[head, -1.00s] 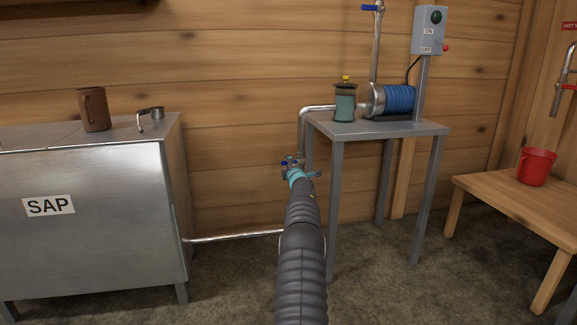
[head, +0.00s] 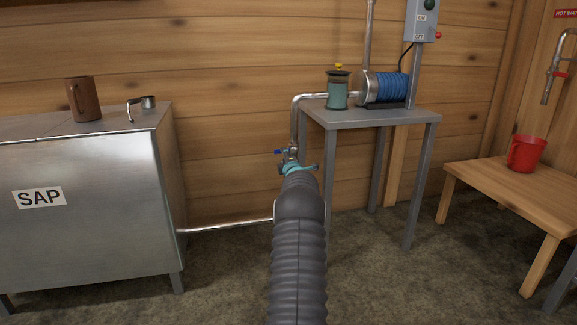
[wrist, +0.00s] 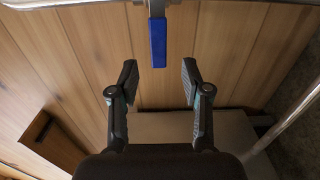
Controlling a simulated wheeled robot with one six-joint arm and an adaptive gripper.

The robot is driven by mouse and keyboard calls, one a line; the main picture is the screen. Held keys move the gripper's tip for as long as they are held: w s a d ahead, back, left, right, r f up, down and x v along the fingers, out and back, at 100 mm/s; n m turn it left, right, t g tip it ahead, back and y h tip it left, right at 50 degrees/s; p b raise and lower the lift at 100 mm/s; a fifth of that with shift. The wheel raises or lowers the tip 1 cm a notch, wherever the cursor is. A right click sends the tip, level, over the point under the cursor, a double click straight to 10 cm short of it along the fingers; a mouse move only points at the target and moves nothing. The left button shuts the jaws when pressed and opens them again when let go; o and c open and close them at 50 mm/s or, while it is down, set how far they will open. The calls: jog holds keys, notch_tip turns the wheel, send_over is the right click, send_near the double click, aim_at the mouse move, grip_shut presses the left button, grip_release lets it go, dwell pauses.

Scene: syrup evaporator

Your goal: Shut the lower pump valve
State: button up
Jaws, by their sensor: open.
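The lower pump valve shows in the head view as a small blue handle (head: 280,152) on the metal pipe, just beyond my gripper. In the wrist view its flat blue lever (wrist: 158,42) hangs from a metal pipe at the top of the picture. My gripper (wrist: 159,80) is open, with one black finger on each side of the lever's line. The lever's free end appears between the fingertips; I see no contact, and the depth is unclear. In the head view my gripper (head: 298,168) is small, and my arm partly hides it.
A grey table (head: 375,118) carries the blue pump (head: 385,87) and a green-bodied strainer (head: 338,92). The SAP tank (head: 90,215) stands left, with a low pipe (head: 225,225) running from it. A wooden bench (head: 505,190) with a red bucket (head: 526,153) is at right.

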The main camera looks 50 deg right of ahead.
jog(key=v, duration=0.6)
jog(key=shift+s+a, duration=0.15)
jog(key=shift+s, duration=0.05)
dwell(0.5)
